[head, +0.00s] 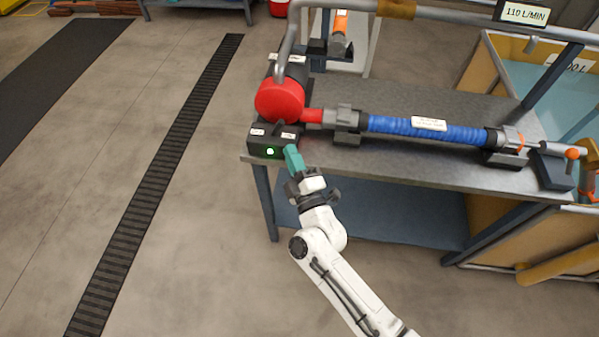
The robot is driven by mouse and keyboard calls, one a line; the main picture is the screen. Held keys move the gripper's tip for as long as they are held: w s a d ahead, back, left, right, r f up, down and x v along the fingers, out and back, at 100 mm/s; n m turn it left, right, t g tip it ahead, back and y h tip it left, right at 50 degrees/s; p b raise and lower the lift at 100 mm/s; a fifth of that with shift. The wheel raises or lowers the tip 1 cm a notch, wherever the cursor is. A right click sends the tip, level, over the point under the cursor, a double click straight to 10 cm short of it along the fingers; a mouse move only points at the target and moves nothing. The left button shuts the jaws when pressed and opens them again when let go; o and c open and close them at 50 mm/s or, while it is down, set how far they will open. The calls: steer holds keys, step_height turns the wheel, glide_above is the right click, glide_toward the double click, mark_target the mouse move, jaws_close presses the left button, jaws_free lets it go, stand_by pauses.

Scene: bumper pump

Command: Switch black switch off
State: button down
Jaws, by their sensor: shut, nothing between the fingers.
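A black switch box (262,147) sits at the front left corner of the grey bench, below a red pump (280,100). A green light (270,152) glows on its front face, and small white labels sit on its top left and right. A dark lever, the black switch (280,127), seems to stand on the box top between the labels; its exact tilt is too small to tell. My gripper (291,152) has teal fingers, shut and empty, at the right end of the box. I cannot tell whether the fingertips touch it.
A blue hose (425,127) runs right from the pump along the bench (400,170) to a valve with an orange knob (572,153). A grey pipe (290,45) rises behind the pump. A water tank (550,85) stands at right. The floor left of the bench is clear.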

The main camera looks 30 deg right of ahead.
mark_target(281, 127)
steer(key=shift+x, duration=2.65)
steer(key=shift+d+r, duration=0.1)
steer(key=shift+r, duration=0.05)
